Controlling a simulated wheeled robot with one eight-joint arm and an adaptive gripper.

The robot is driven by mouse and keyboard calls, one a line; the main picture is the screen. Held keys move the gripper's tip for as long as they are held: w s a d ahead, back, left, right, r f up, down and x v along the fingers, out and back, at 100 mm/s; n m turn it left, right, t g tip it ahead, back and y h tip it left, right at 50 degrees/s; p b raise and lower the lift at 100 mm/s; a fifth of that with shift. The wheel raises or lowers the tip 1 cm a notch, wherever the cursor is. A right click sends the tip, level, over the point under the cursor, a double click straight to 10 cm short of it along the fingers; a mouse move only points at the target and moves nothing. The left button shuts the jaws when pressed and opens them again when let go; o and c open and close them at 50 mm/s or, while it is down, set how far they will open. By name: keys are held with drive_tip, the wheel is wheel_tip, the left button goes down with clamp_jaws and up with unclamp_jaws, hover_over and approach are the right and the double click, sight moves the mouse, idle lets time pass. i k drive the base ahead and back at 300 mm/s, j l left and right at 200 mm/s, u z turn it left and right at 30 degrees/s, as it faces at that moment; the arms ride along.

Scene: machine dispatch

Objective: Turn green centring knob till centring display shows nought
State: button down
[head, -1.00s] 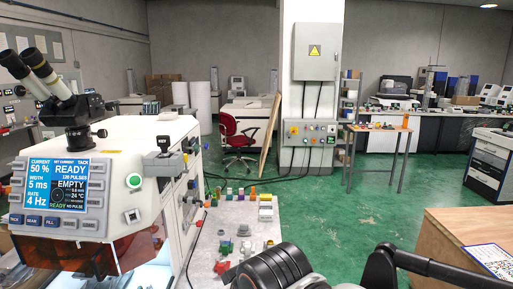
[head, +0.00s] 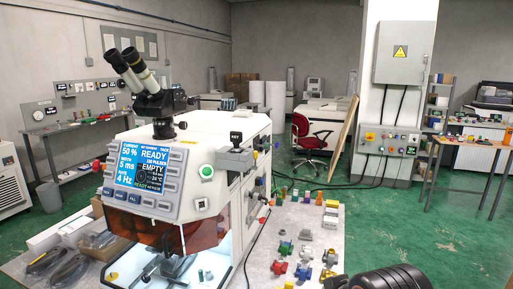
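I cannot make out which part is the green centring knob or which is the centring display. A round green button with a pale rim (head: 206,171) shows on the front of the white machine (head: 225,125). The machine's blue screen (head: 140,165) reads READY, 50 %, 5 ms, 4 Hz and EMPTY. A grey wall panel (head: 70,105) at the far left carries a round gauge and small dark displays, too small to read. My gripper is not in view; only a dark ribbed part of my arm shows at the bottom right.
The table (head: 325,222) right of the machine bears several coloured knobs and fittings. Dark coiled cables (head: 70,270) lie at the lower left. Green floor (head: 440,230) is open at the right.

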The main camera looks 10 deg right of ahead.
sight(267, 145)
drive_tip(key=i+l+u, duration=0.2)
drive_tip(key=l, duration=0.3)
drive_tip(key=i+l+u, duration=0.2)
drive_tip(key=l, duration=0.3)
drive_tip(key=i+l+u, duration=0.2)
drive_tip(key=l, duration=0.35)
drive_tip(key=i+l+u, duration=0.2)
drive_tip(key=l, duration=0.35)
drive_tip(key=l+u, duration=0.2)
drive_tip(key=l, duration=0.35)
